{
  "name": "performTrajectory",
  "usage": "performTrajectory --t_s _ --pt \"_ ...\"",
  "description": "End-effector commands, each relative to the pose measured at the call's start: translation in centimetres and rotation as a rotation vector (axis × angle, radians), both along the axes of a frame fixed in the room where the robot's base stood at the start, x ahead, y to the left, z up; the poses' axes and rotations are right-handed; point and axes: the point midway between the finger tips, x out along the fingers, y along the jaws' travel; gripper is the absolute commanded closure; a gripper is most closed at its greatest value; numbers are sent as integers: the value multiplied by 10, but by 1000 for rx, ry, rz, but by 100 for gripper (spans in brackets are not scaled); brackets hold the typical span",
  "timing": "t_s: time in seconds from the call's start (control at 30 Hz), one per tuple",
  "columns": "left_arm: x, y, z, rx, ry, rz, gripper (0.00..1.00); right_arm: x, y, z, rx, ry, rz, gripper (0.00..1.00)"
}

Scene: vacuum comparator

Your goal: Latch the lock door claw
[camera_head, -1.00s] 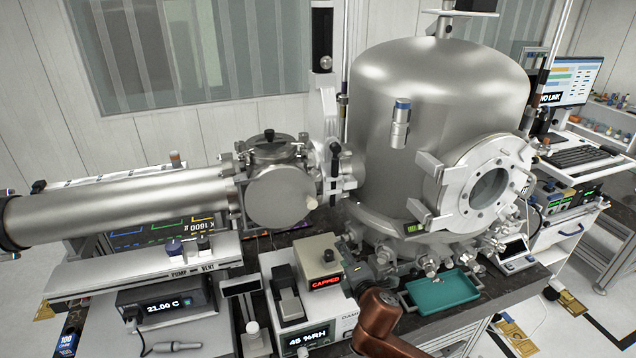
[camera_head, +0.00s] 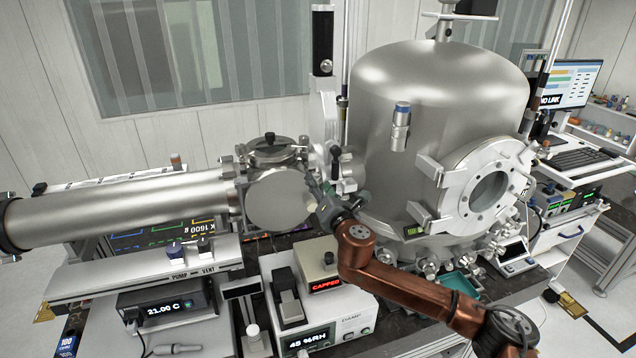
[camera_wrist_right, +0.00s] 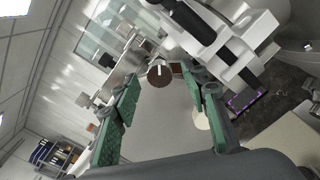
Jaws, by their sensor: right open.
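The lock door (camera_head: 277,200) is a round steel plate on the front of the lock chamber, at the right end of the long tube. My right gripper (camera_head: 318,196) is at the door's right edge in the head view. In the right wrist view its green fingers are open and apart, with the grey door face (camera_wrist_right: 165,125) between and beyond them. A brown round knob with a pale line (camera_wrist_right: 160,76) shows between the fingertips, and a cream disc (camera_wrist_right: 201,121) lies near the right finger. I cannot tell which part is the claw. My left gripper is not in view.
The large steel vacuum chamber (camera_head: 435,120) stands right of the lock. A black handle (camera_head: 335,160) rises just behind my right gripper. Below are a box reading CAPPED (camera_head: 308,268) and a humidity meter (camera_head: 320,315). A teal tray (camera_head: 455,283) is partly behind my arm.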

Motion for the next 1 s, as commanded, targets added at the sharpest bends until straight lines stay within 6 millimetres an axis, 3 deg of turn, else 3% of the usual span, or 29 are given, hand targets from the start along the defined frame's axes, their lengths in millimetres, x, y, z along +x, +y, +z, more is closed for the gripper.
performTrajectory --t_s 0.17,0.47,1.0 --pt "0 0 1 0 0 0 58 12 4 0 0 0 0 59" --pt "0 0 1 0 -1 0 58 14 5 0 1 0 0 59" --pt "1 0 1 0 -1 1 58 14 4 0 1 0 0 96"
